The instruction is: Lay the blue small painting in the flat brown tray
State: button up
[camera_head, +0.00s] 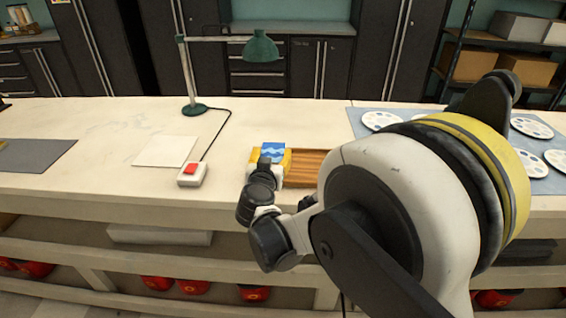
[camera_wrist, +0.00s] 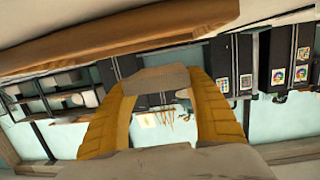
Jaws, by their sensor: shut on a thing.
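The small painting (camera_head: 272,149), blue with pale wave shapes, is held upright or tilted between the yellow fingers of my gripper (camera_head: 271,160). In the wrist view its dull grey-brown back or edge (camera_wrist: 165,78) sits between the yellow fingertips (camera_wrist: 163,92). The flat brown tray (camera_head: 308,166) lies on the bench just right of the painting, partly hidden by my arm. Its brown side (camera_wrist: 110,35) crosses the top of the wrist view. The painting overlaps the tray's left end in the head view; I cannot tell whether they touch.
On the bench (camera_head: 90,120) stand a green lamp (camera_head: 262,48), a white box with a red button (camera_head: 192,175) and a white sheet (camera_head: 166,151). A grey mat (camera_head: 38,155) lies at far left. Round white palettes (camera_head: 381,121) lie on a blue-grey mat at right.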

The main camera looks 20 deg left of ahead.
jog(key=shift+w+f, duration=0.55)
jog(key=shift+w, duration=0.25)
notch_tip(320, 180, down, 4)
jog(key=b, duration=0.2)
jog(key=shift+b, duration=0.4)
jog(key=shift+r, duration=0.1)
jog(key=o, duration=1)
jog(key=shift+o, duration=0.2)
